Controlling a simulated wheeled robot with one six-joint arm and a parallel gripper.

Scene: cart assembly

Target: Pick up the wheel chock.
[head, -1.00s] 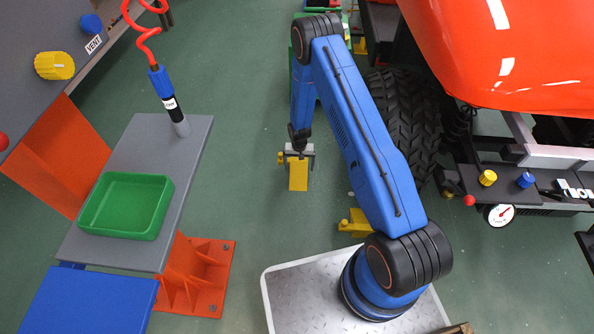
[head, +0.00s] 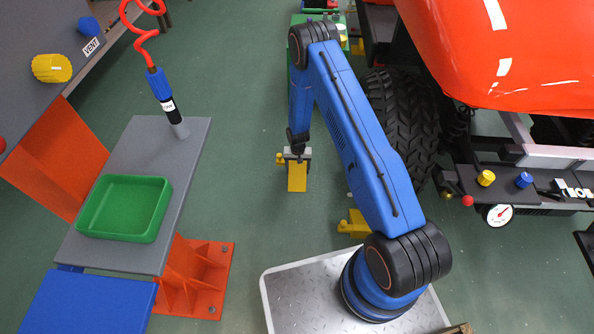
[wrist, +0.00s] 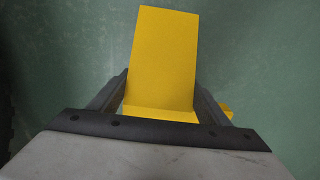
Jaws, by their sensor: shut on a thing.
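A yellow wheel chock (head: 297,178) is below the end of my blue arm in the head view, left of the vehicle's black tyre. In the wrist view the chock (wrist: 162,62) shows its flat yellow face between my two grey fingers. My gripper (head: 296,158) is shut on the chock, with a finger against each side. It also shows in the wrist view (wrist: 160,98). The chock is at or close to the green floor; I cannot tell whether it touches. A second yellow chock (head: 355,224) lies near the tyre, partly behind my arm.
The red vehicle with its black tyre (head: 402,122) stands to the right. A grey bench (head: 150,146) with a green tray (head: 93,232) and orange brackets stands to the left. Green floor (head: 240,110) is open between the bench and my arm.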

